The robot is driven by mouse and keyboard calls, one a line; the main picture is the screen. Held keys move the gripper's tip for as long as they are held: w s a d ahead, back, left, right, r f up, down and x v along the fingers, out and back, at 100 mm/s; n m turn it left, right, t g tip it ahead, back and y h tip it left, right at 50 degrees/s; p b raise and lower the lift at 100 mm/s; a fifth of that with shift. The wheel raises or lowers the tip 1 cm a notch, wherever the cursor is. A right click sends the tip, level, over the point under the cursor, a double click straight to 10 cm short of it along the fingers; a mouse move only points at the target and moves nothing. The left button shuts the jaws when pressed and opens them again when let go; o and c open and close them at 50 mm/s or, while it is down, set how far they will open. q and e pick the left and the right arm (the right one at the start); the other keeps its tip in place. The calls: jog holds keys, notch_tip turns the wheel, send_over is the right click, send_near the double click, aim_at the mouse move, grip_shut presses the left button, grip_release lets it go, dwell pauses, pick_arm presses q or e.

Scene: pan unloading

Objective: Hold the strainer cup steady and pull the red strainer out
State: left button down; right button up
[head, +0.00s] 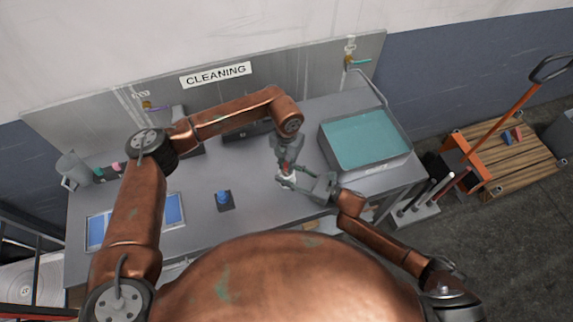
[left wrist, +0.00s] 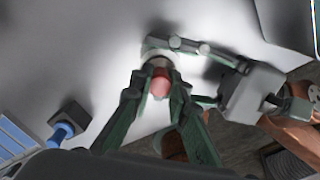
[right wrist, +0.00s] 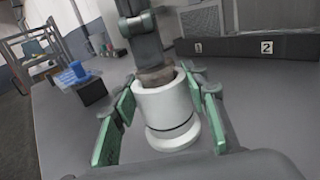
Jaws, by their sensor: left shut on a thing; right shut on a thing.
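The white strainer cup (right wrist: 168,118) stands upright on the table in the right wrist view. My right gripper (right wrist: 163,88) is shut on it, with a green finger on each side. The red strainer (left wrist: 160,84) shows between the fingers of my left gripper (left wrist: 155,86), which is shut on it from above. The strainer's lower part is over or in the cup's mouth; how deep it sits I cannot tell. In the head view the cup (head: 286,178) is small and partly hidden by both grippers.
A basin of teal water (head: 365,138) stands right of the grippers. A blue item on a dark block (head: 223,199) is to the left, beside a tray with blue panels (head: 100,230). A dark numbered rack (right wrist: 250,47) stands behind the cup. Grey tabletop around the cup is clear.

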pick_arm(q)
jog(key=shift+r, duration=0.4)
jog(key=shift+r, duration=2.85)
pick_arm(e)
jog(key=o, duration=1.3)
jog(key=shift+o, duration=0.2)
jog(key=v, duration=1.2)
pick_arm(q)
jog(key=shift+a, duration=0.1)
